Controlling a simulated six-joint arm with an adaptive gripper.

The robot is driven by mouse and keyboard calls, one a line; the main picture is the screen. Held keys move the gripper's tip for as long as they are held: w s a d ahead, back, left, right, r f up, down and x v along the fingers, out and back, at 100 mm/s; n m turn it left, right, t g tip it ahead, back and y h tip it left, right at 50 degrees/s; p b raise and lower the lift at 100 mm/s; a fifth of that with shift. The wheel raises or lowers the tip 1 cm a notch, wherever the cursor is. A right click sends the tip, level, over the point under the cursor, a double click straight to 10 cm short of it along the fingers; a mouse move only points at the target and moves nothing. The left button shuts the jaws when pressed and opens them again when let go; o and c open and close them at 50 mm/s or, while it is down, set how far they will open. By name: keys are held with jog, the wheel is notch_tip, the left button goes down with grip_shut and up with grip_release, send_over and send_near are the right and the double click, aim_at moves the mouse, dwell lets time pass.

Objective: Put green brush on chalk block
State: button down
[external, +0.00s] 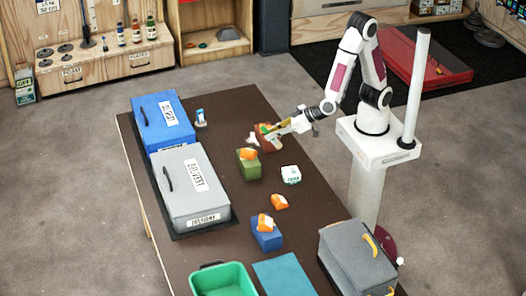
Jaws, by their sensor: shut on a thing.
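My gripper (274,134) reaches in from the right over the far part of the brown table. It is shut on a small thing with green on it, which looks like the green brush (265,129). Most of the brush is hidden by the fingers. It is over or beside a reddish-brown block (265,144); I cannot tell whether they touch. A white block with green marks (291,175), which looks like the chalk block, sits on the table nearer the camera, apart from the gripper.
A green block (248,168) and a blue block (266,239) each carry an orange piece. Another orange piece (279,201) lies between. Blue (162,121) and grey (193,186) boxes line the left. A green bin (222,280) and grey case (357,262) stand at the near end.

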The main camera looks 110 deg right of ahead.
jog(key=shift+s+a+f+m+t+h, duration=0.4)
jog(key=shift+s+a+m+t+h, duration=0.2)
jog(key=shift+h, duration=0.2)
jog(key=a+t+h, duration=0.1)
jog(key=a+h, duration=0.1)
notch_tip(320, 180, up, 5)
jog(key=t, duration=0.4)
send_over(295, 171)
jog(key=shift+a+r, duration=0.15)
jog(key=shift+f, duration=2.95)
jog(key=shift+f, duration=2.1)
jog(key=shift+f, duration=0.1)
jog(key=c, duration=2)
grip_release()
